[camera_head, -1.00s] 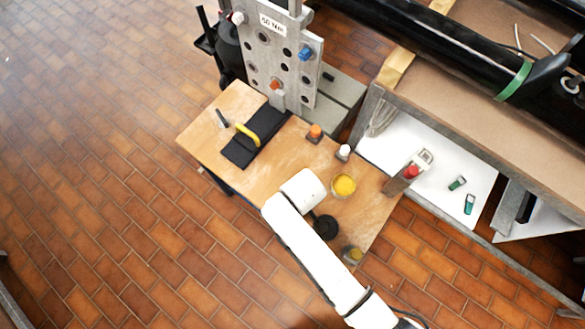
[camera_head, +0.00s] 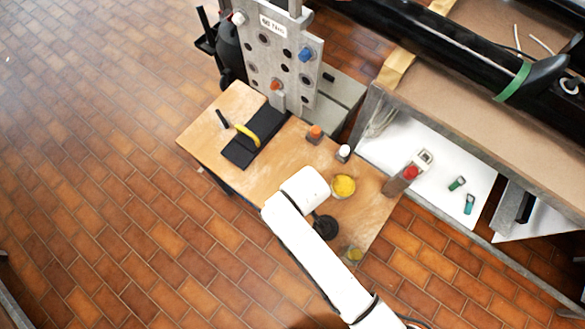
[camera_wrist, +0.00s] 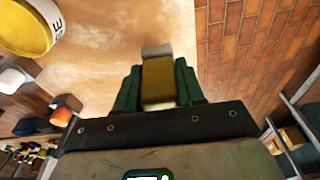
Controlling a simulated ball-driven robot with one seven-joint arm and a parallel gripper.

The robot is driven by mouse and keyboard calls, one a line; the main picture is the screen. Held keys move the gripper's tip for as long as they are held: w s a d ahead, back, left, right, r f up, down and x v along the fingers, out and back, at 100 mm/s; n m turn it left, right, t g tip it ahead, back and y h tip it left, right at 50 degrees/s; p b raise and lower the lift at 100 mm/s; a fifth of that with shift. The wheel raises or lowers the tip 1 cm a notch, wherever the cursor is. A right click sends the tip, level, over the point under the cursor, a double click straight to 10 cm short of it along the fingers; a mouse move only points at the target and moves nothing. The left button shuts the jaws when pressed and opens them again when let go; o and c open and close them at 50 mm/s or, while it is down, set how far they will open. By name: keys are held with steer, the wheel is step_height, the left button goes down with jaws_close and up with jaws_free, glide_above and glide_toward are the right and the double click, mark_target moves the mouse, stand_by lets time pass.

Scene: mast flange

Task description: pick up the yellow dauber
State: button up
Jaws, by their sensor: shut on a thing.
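In the wrist view my gripper (camera_wrist: 157,88) has its green fingers closed on both sides of the yellow dauber (camera_wrist: 158,80), a dull yellow block with a pale end piece. It is held near the edge of the wooden table. In the head view the dauber's yellow top (camera_head: 353,254) shows near the table's front right corner, beside my white arm. My fingers are not clear in that view. I cannot tell whether the dauber touches the table.
A black mat (camera_head: 247,147) lies left. A metal plate (camera_head: 282,65) stands behind. Tiled floor is open left.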

steer(key=s+d+r, duration=0.3)
steer(key=s+r, duration=0.5)
steer(key=s, duration=0.4)
steer(key=shift+s+d+r+b, duration=0.3)
steer(key=shift+s+r+b, duration=0.05)
steer(key=shift+r+b, duration=0.05)
